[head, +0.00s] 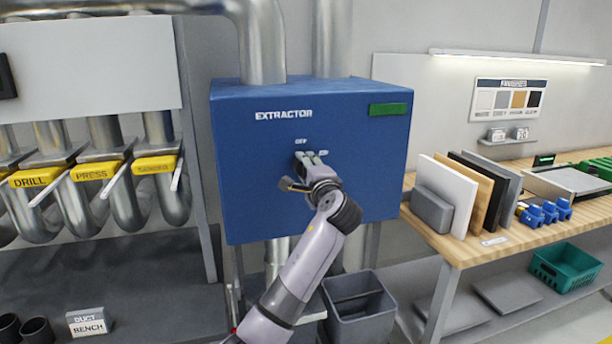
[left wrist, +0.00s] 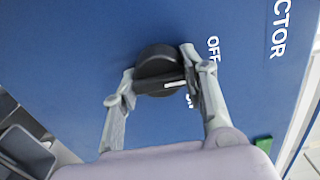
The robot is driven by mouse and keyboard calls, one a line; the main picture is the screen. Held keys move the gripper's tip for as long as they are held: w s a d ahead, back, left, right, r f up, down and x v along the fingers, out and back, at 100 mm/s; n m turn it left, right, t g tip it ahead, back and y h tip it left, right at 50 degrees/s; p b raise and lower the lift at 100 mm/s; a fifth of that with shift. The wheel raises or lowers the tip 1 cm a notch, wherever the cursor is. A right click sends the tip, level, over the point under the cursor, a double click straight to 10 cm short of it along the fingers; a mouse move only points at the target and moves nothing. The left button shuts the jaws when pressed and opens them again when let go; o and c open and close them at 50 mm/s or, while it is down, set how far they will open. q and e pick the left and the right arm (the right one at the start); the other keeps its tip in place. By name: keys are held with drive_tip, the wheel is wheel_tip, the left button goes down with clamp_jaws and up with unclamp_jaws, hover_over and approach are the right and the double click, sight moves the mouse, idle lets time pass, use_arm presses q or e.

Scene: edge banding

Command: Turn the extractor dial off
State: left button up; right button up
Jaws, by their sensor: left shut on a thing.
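My left gripper (head: 302,168) is shut on the dial's grip bar. In the left wrist view the fingers (left wrist: 160,82) sit at both ends of the bar. The ON label is partly hidden by a finger. My right gripper is out of view.
A green panel (head: 388,109) is on the box's upper right. Duct pipes with yellow DRILL and PRESS labels (head: 92,173) stand at left. A wooden bench (head: 465,250) with upright boards is at right. A grey bin (head: 358,318) stands below the box.

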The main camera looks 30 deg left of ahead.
use_arm(q)
drive_tip(key=shift+f+n, duration=0.1)
drive_tip(key=shift+n, duration=0.4)
drive_tip(key=o, duration=1.2)
drive_tip(key=shift+c, duration=0.2)
drive_tip(key=v, duration=1.2)
